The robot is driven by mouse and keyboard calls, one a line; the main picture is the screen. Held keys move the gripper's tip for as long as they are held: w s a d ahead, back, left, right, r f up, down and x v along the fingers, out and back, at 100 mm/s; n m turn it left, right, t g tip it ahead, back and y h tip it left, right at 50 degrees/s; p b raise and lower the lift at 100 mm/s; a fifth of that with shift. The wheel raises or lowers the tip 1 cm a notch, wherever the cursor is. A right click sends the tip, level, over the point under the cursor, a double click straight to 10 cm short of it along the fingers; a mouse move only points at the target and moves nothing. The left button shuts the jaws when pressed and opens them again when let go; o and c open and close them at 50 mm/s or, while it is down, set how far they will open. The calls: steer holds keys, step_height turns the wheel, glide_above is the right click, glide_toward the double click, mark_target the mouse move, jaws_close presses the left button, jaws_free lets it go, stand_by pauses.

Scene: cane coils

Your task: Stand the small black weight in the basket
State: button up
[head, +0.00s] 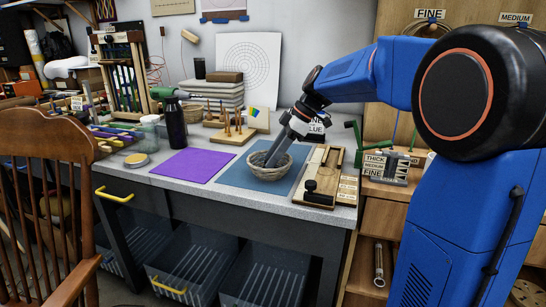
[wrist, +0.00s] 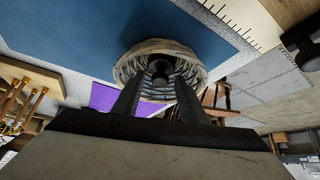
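The basket (head: 268,177), small, round and woven, stands on the blue mat (head: 238,179) on the bench. In the wrist view the basket (wrist: 124,68) opens toward me. The small black weight (wrist: 160,68) shows inside it, apparently upright. The basket wall hides the weight in the head view. My gripper (head: 270,163) points steeply down into the basket. In the wrist view my gripper (wrist: 159,80) has its two fingers apart, one on each side of the weight, with a gap seeming to show beside it. Whether a finger touches it is hard to tell.
A wooden board (head: 330,160) with a black block lies right of the mat. A purple mat (head: 192,165) lies to the left, mostly clear. A wooden peg stand (head: 232,135) and a black bottle (head: 175,124) stand behind. A chair (head: 50,185) is at front left.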

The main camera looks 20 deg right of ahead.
steer(key=shift+r, duration=0.1)
steer(key=v, duration=1.2)
